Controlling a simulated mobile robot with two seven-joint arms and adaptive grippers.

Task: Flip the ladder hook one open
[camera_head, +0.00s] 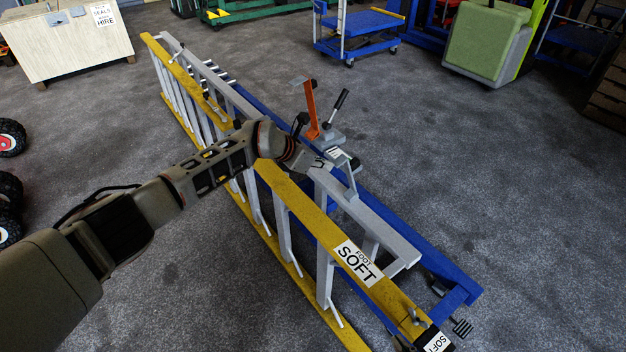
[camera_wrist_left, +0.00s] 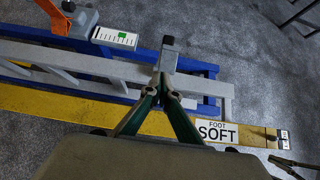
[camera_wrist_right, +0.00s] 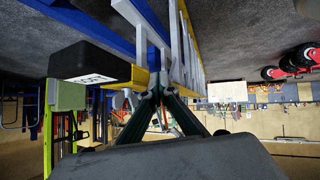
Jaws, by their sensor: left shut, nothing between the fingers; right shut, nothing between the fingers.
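A long ladder with yellow rails (camera_head: 300,205), grey rails (camera_head: 385,228) and blue rails (camera_head: 430,262) lies across the floor. A slim grey arm with a black end (camera_wrist_left: 168,42), perhaps the ladder hook, stands out from the grey rail; it also shows in the head view (camera_head: 350,178). My left gripper (camera_wrist_left: 162,84) is shut and empty, its tips at the base of that arm; I cannot tell if they touch. In the head view my left arm hides part of the ladder. My right gripper (camera_wrist_right: 156,84) is shut and empty near the ladder's black foot (camera_wrist_right: 88,64).
An orange lever (camera_head: 310,107) and a black-handled lever (camera_head: 342,98) stand just behind my left wrist. A blue trolley (camera_head: 358,45), a green padded block (camera_head: 485,40) and a wooden cabinet (camera_head: 75,45) are further back. Grey floor (camera_head: 530,200) is clear at right.

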